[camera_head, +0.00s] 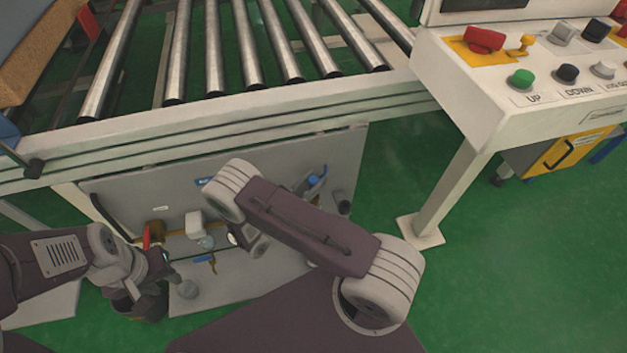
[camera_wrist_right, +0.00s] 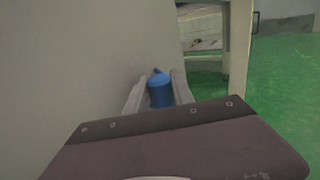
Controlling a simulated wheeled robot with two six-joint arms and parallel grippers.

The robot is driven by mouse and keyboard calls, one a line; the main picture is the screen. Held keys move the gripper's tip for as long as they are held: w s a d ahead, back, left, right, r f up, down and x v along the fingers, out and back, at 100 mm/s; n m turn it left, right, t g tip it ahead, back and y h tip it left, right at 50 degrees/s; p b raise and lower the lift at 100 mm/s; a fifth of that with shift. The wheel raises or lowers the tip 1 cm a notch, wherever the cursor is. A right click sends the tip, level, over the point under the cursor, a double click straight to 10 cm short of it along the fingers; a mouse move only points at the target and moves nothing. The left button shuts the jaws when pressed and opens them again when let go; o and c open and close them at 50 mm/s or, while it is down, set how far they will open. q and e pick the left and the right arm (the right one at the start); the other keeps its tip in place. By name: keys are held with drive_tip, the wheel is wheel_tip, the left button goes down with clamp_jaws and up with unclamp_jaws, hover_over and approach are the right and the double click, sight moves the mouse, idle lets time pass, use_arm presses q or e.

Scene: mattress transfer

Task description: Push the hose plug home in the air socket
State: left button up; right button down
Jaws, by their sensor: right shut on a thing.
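In the right wrist view a blue cylindrical piece, the hose plug (camera_wrist_right: 160,92), sits between the two pale fingers of my right gripper (camera_wrist_right: 157,82), which is shut on it. A small blue piece (camera_head: 316,179) also shows in the head view, past my right forearm, in front of the grey panel (camera_head: 150,185). That forearm hides most of my right wrist. I cannot make out the air socket clearly or tell how the plug meets it. My left gripper (camera_head: 158,268) is at the lower left by the panel; its fingers are too unclear to read.
A roller conveyor (camera_head: 230,110) spans above the panel. The panel bears several fittings, including a blue-handled valve (camera_head: 205,260). A control console (camera_head: 520,95) on a white leg (camera_head: 445,190) stands at the right. Green floor is open between panel and leg.

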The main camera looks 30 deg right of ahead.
drive_tip(key=shift+f+b, duration=1.25)
drive_tip(key=shift+f, duration=0.5)
drive_tip(key=shift+r, duration=0.1)
drive_tip(key=shift+r+p, duration=1.5)
drive_tip(key=shift+p, duration=0.05)
drive_tip(key=shift+f+b, duration=1.05)
drive_tip(key=shift+f, duration=0.5)
drive_tip(key=c, duration=1)
unclamp_jaws()
drive_tip(key=shift+a, duration=0.1)
